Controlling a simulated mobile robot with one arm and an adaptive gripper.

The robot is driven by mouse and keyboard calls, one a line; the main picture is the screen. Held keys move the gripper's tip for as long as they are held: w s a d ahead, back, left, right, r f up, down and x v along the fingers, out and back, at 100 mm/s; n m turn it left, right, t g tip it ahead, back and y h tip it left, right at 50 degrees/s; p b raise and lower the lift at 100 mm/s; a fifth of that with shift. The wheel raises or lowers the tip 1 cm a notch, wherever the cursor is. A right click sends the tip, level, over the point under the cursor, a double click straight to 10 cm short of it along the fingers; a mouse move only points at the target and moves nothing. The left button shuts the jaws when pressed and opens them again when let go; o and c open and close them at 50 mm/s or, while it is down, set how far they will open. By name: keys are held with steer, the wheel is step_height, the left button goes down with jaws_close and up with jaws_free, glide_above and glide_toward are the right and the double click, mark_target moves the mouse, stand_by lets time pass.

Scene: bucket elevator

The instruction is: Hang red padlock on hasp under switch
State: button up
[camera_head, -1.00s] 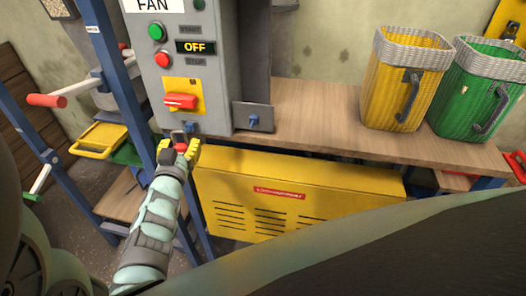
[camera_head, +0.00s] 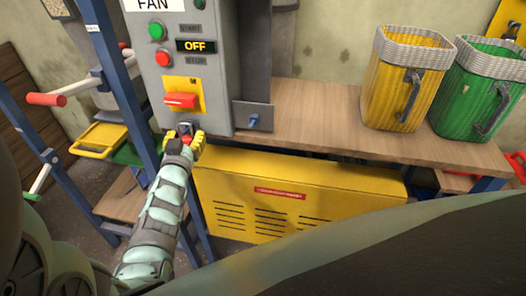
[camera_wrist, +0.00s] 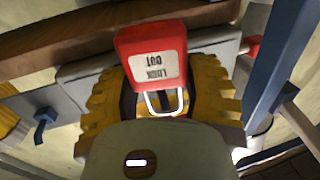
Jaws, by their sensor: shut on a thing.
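The red padlock (camera_wrist: 152,55) shows in the wrist view with an upside-down "LOCK OUT" label and its metal shackle between my fingers. My gripper (camera_wrist: 160,95) is shut on it; in the head view my gripper (camera_head: 186,137) is at the lower edge of the grey control box. The red switch (camera_head: 181,101) is on its yellow plate just above the gripper. The hasp under the switch is hidden behind the gripper and padlock. I cannot tell whether the shackle touches it.
The grey FAN box (camera_head: 215,75) has an OFF display. A small plate with a blue hook (camera_head: 254,121) is to its right. The yellow vented cabinet (camera_head: 300,190) sits below the wooden shelf (camera_head: 320,115). A blue post (camera_head: 120,75) stands close left. Yellow and green baskets stand right.

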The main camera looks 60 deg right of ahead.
steer(key=shift+d, duration=0.3)
steer(key=shift+a+f+b, duration=0.1)
steer(key=shift+f+b, duration=0.5)
steer(key=shift+f, duration=0.2)
steer(key=shift+w, duration=0.1)
stand_by(0.5)
steer(key=o, duration=1.3)
steer(key=shift+w+a+f+p+v, duration=0.1)
steer(key=shift+w+a+p+v, duration=0.35)
steer(key=shift+v, duration=1.2)
steer(key=shift+w+d+f+p+v, duration=0.1)
steer(key=shift+p+v, duration=0.6)
steer(key=shift+v, duration=0.9)
steer(key=shift+w+a+f+p+v, duration=0.1)
steer(key=shift+w+a+p+v, duration=0.35)
steer(key=shift+v, duration=1.2)
steer(key=shift+s+d, duration=0.25)
steer(key=shift+d, duration=0.05)
